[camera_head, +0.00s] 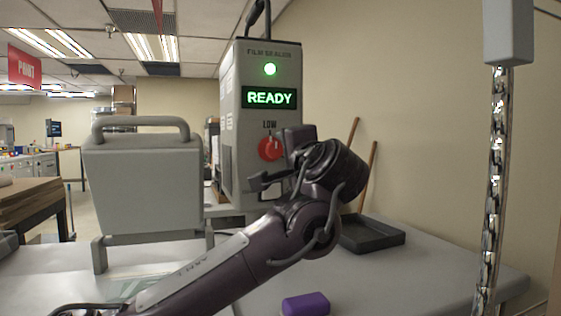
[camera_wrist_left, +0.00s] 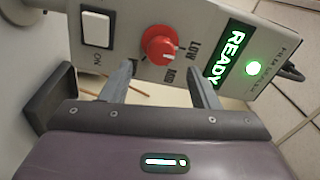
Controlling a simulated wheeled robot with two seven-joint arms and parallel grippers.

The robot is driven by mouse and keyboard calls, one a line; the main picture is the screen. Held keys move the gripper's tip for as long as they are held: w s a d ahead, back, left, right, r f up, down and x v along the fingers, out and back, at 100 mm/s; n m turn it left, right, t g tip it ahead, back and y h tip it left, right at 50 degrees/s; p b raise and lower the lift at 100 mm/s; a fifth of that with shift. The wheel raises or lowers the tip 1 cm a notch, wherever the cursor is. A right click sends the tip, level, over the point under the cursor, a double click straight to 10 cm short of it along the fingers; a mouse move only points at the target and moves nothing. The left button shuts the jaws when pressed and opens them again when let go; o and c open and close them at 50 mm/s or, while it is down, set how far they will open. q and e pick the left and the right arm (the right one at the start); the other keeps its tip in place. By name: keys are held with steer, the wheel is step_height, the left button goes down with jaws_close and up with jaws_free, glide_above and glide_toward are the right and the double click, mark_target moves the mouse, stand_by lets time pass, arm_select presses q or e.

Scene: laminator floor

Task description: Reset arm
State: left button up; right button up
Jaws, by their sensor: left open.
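The grey film sealer (camera_head: 232,130) stands at the back of the table, with a lit green light (camera_head: 270,69) and a green READY display (camera_head: 269,97). Its red knob (camera_head: 270,149) sits below the word LOW; it also shows in the left wrist view (camera_wrist_left: 158,44), its pale mark toward LOW. My left gripper (camera_head: 272,170) is in front of the sealer's face near the knob. In the left wrist view its fingers (camera_wrist_left: 162,84) are apart with nothing between them, and the knob lies beyond the gap; I see no contact. My right gripper is out of view.
A grey lidded press with a handle (camera_head: 142,180) stands left of the sealer. A black tray (camera_head: 372,238) lies at right, a purple block (camera_head: 305,303) at the front. A chain (camera_head: 494,180) hangs at far right. A white ON switch (camera_wrist_left: 96,28) is on the sealer.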

arm_select(q)
steer(key=shift+s+d, duration=0.1)
steer(key=shift+s, duration=0.35)
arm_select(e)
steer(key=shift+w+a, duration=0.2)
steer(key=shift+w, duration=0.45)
